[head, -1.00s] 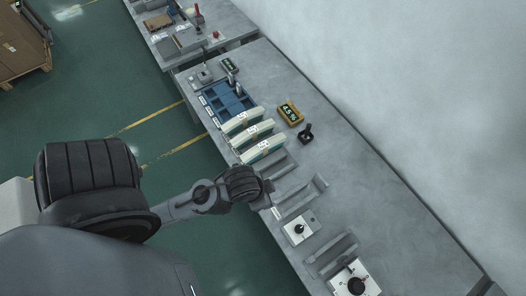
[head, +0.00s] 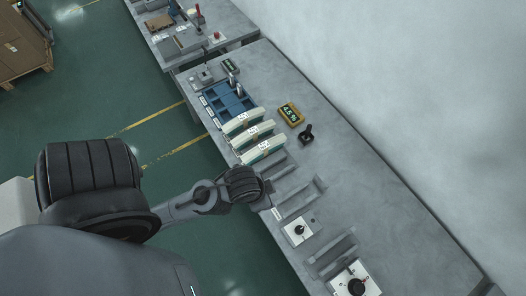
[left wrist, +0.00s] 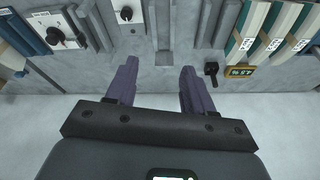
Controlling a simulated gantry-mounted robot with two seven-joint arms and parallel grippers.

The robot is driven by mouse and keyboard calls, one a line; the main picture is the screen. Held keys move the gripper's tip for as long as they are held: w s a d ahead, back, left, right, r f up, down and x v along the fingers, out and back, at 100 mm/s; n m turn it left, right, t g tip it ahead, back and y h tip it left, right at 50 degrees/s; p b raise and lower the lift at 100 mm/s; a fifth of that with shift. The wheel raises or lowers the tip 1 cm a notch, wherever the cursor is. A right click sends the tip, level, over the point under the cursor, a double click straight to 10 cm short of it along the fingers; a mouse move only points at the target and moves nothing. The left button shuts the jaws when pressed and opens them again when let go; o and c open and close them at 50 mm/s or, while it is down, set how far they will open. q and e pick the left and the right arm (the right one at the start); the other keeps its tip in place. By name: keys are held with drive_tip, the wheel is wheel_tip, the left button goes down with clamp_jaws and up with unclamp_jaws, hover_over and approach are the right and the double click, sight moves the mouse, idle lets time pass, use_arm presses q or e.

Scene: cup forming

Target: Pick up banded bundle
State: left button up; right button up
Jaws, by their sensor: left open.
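Three banded bundles, pale with green sides and white paper bands, stand side by side on the grey bench: a far one (head: 241,122), a middle one (head: 252,134) and a near one (head: 263,149). They also show at the upper right of the left wrist view, the leftmost bundle (left wrist: 247,28) partly cut off by the frame. My left gripper (left wrist: 160,82) is open and empty, its two dark fingers apart over the bench's edge area. In the head view it is mostly hidden by its own wrist, just nearer than the bundles. My right gripper is in neither view.
A blue tray (head: 217,97) lies beyond the bundles. A yellow display (head: 290,113) and a black lever (head: 306,134) stand to their right. Empty grey holders (head: 298,198) and white knob panels (head: 299,230) lie nearer. The bench's right side is clear beside the wall.

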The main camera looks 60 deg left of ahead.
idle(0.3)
use_arm(q)
drive_tip(key=o, duration=0.3)
